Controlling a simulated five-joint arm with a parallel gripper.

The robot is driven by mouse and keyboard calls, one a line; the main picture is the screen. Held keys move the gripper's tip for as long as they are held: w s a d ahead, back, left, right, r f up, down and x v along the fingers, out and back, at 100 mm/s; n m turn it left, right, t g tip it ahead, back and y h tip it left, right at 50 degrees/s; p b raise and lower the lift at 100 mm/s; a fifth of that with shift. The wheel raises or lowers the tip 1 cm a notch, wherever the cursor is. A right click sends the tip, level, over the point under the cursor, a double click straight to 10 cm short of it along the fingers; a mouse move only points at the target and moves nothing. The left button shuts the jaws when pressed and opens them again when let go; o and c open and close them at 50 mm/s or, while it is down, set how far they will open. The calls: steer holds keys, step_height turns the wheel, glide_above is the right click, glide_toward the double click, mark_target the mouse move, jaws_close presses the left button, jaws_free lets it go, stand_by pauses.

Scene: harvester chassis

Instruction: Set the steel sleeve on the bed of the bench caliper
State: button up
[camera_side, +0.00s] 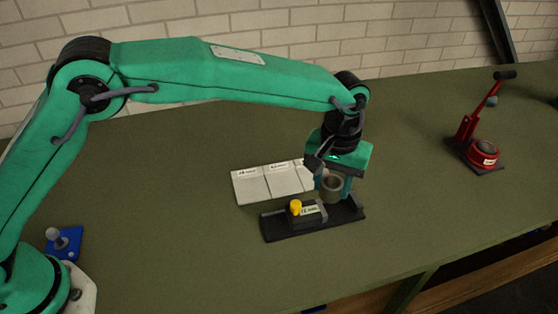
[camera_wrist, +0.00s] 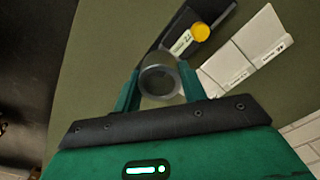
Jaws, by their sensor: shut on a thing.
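The steel sleeve (camera_side: 332,187) is a short grey ring, held between the fingers of my gripper (camera_side: 333,190). In the wrist view the sleeve (camera_wrist: 161,82) sits between the two green fingers of my gripper (camera_wrist: 160,88), with its round opening facing the camera. The bench caliper (camera_side: 290,226) is a dark base with a yellow knob and a small white label. The sleeve is over the right part of the caliper in the side view. I cannot tell whether it touches the bed. In the wrist view the sleeve and fingers hide part of the caliper (camera_wrist: 188,30).
A white labelled board (camera_side: 250,186) with panels lies just behind the caliper. A red lever tool (camera_side: 482,152) stands at the right on a dark plate. A blue block with a grey knob (camera_side: 66,242) is at the left. The green table is clear in front.

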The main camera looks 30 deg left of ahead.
glide_above(338, 210)
steer(key=shift+w+a+f, duration=0.1)
steer(key=shift+f, duration=0.75)
steer(key=shift+f, duration=0.1)
steer(key=shift+f, duration=2.15)
steer(key=shift+f, duration=1.7)
stand_by(2.2)
steer(key=o, duration=1.2)
steer(key=shift+o, duration=0.2)
